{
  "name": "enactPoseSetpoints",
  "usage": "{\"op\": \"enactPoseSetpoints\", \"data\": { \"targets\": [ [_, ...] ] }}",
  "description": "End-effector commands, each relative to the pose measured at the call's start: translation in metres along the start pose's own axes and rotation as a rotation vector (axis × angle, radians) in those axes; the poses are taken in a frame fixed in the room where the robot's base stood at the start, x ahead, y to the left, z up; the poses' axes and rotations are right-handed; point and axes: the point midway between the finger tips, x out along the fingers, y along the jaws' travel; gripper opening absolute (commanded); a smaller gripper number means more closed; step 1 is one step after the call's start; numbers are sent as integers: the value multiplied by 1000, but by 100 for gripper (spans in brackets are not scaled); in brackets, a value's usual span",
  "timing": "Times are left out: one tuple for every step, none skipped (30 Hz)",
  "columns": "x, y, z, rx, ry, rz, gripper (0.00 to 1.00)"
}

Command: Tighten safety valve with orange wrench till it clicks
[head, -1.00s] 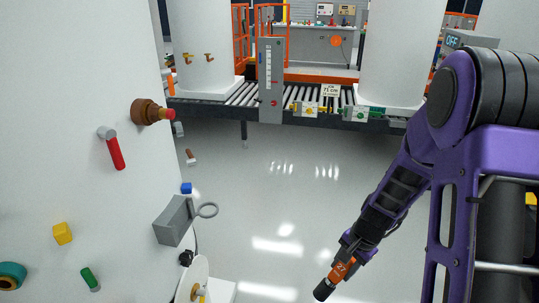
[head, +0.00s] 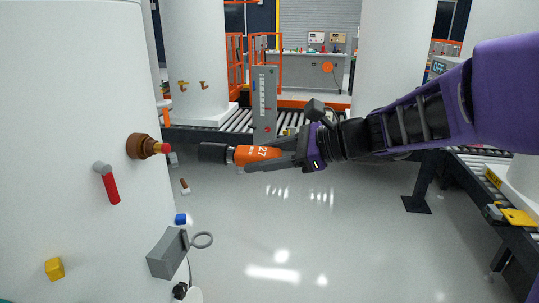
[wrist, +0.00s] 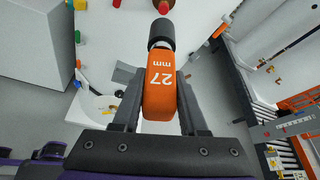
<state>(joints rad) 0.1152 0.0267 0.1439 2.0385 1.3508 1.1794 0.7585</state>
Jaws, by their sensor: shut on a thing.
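The safety valve (head: 143,147) looks like a brown fitting with a brass stem and red tip, sticking out to the right from the white tank (head: 60,110). In the wrist view its red tip (wrist: 163,7) shows just beyond the socket. My gripper (head: 272,156) is shut on the orange wrench (head: 255,155), marked 27 mm, which also shows in the wrist view (wrist: 158,85). The wrench lies nearly level with its black socket (head: 213,152) pointing left at the valve. In the head view a gap shows between socket and red tip.
A red-handled lever (head: 108,185) is below left of the valve. A roller conveyor (head: 190,133) runs behind. The floor below the wrench is clear.

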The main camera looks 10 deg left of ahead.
Motion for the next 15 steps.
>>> {"op": "enactPoseSetpoints", "data": {
  "targets": [
    [0, 0, 2, -1, -2, -1, 0],
    [0, 0, 2, -1, -3, -1, 0],
    [0, -1, 2, -1, -2, -1, 0],
    [0, -1, 2, -1, -2, -1, 0],
    [0, -1, 2, -1, -2, -1, 0],
    [0, -1, 2, -1, -2, -1, 0],
    [0, -1, 1, -1, -2, -1, 0],
    [0, -1, 1, -1, -2, -1, 0],
    [-1, -1, 2, -1, -2, -1, 0],
    [-2, -1, 2, -2, -2, -2, 0],
    [-3, -1, 2, -3, -3, -2, 0],
    [-1, -1, 2, -5, -4, -1, 0],
    [1, 0, 3, -5, -4, -1, 0],
    [3, 0, 4, -5, -5, 0, 0],
    [6, 0, 5, -5, -5, 0, 0]
  ]
}}
